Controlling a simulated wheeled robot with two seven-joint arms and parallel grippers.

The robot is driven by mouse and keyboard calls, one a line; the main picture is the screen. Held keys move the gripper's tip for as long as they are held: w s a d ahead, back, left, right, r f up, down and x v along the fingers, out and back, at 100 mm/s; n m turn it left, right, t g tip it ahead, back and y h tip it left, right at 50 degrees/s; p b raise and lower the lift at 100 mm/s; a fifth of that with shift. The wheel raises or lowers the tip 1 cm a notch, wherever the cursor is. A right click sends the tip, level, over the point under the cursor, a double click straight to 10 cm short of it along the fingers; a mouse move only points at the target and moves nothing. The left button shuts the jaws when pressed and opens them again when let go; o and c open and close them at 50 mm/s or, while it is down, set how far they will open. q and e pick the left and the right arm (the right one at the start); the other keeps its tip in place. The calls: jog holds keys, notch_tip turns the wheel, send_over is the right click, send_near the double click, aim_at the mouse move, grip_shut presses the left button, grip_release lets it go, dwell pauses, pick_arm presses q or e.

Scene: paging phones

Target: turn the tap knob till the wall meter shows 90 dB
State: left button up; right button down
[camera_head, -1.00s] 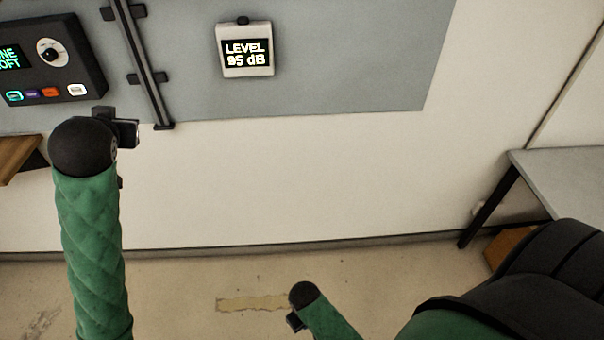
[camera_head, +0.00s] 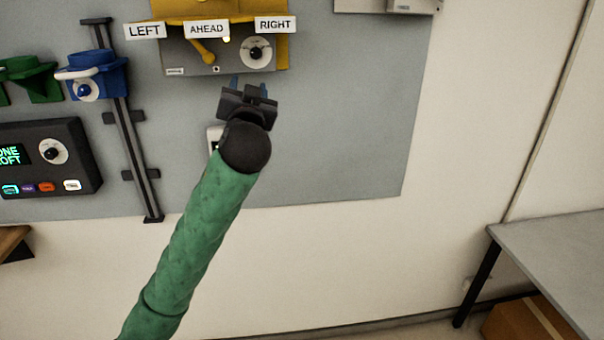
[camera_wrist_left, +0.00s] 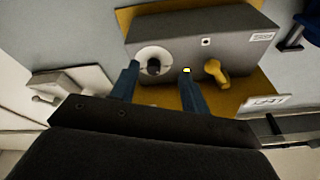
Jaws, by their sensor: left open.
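A round dark knob on a white dial (camera_head: 256,52) sits on the front of the grey box (camera_head: 190,56) with yellow parts, high on the wall panel. It also shows in the left wrist view (camera_wrist_left: 153,66). My left gripper (camera_head: 248,86) is open just below this knob in the head view. In the left wrist view its two blue fingers (camera_wrist_left: 159,84) stand apart, with the knob between and beyond them; I see no contact. The wall meter (camera_head: 213,138) is almost wholly hidden behind my left gripper and wrist, so its reading cannot be seen. My right gripper is out of view.
A yellow lever (camera_head: 205,50) sits left of the knob, among LEFT, AHEAD and RIGHT labels. A blue bracket (camera_head: 97,72) and a black control box (camera_head: 85,170) are farther left. A pale box (camera_head: 408,5) is at upper right. A grey table (camera_head: 560,250) stands at right.

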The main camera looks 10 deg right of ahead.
aim_at(256, 56)
pick_arm(q)
jog(key=shift+t+h, duration=0.6)
jog(key=shift+t, duration=0.1)
jog(key=w+r+p, duration=0.1)
jog(key=w, duration=0.1)
jog(key=w+d+r+p, duration=0.1)
jog(key=r, duration=0.1)
jog(key=w+r+p, duration=0.1)
jog(key=w+p, duration=0.1)
jog(key=shift+w+d+r, duration=0.3)
jog(key=shift+d+r, duration=0.05)
jog(key=shift+r, duration=0.05)
jog(key=shift+w+p, duration=0.3)
jog(key=shift+w, duration=0.25)
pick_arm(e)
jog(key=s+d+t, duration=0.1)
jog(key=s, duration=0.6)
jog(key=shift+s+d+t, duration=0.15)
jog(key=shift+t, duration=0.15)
pick_arm(q)
jog(key=c, duration=1)
